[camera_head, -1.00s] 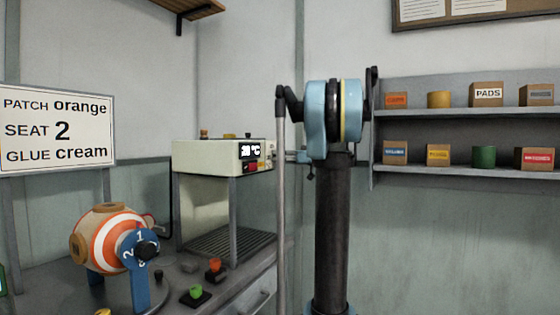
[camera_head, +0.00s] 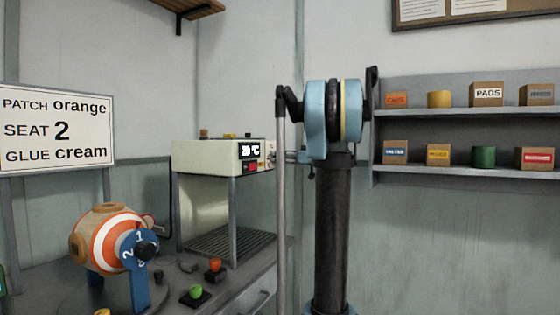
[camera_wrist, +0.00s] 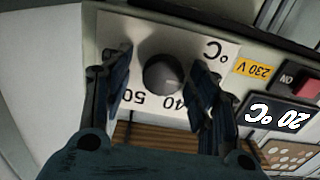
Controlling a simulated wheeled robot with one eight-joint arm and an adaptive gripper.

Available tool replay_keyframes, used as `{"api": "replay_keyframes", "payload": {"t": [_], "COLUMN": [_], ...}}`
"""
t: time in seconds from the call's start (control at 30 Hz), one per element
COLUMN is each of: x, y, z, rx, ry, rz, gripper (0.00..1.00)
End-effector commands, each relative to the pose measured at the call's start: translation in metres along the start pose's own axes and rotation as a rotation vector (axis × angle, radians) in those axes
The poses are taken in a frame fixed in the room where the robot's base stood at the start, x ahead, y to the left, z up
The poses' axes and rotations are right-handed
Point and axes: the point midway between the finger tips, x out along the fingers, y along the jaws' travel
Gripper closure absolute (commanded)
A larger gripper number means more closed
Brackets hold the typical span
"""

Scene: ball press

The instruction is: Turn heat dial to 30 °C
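The heat dial (camera_wrist: 163,73) is a dark round knob on a white scale plate (camera_wrist: 222,33) in the wrist view. The numbers 40 and 50 show upside down below it; the rest of the scale is hidden. My gripper (camera_wrist: 162,70) has its two fingers spread on either side of the knob. The right finger is close to it and the left finger stands apart; contact cannot be told. The display (camera_wrist: 277,116) seems to read 20 °C, upside down. In the head view the display (camera_head: 250,149) is on the front of the cream press (camera_head: 205,157).
A red switch (camera_wrist: 306,88) and a yellow 230 V label (camera_wrist: 252,69) sit beside the dial. The bench (camera_head: 220,292) holds a striped ball (camera_head: 104,243) on a blue stand and small buttons. A board (camera_head: 57,130) stands at left; shelves (camera_head: 470,113) are at right.

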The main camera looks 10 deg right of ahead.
Motion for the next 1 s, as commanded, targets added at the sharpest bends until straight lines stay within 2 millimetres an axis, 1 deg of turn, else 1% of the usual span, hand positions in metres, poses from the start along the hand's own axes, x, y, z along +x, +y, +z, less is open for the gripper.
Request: {"api": "replay_keyframes", "payload": {"t": [0.17,0.27,0.37,0.6,0.7,0.83,1.0], "x": [0.0,-0.004,-0.013,-0.048,-0.059,-0.069,-0.074], "y": [-0.001,0.0,0.001,0.001,0.002,0.002,0.002], "z": [0.0,0.0,0.0,0.001,0.001,0.001,0.001], "rx": [0.0,0.0,0.001,0.001,0.001,0.001,0.001], "ry": [0.0,0.0,0.0,0.0,0.0,-0.001,0.0], "rz": [-0.001,-0.001,0.001,0.002,0.002,0.0,0.0], "gripper": [0.46,0.46,0.46,0.46,0.46,0.46,0.46]}}
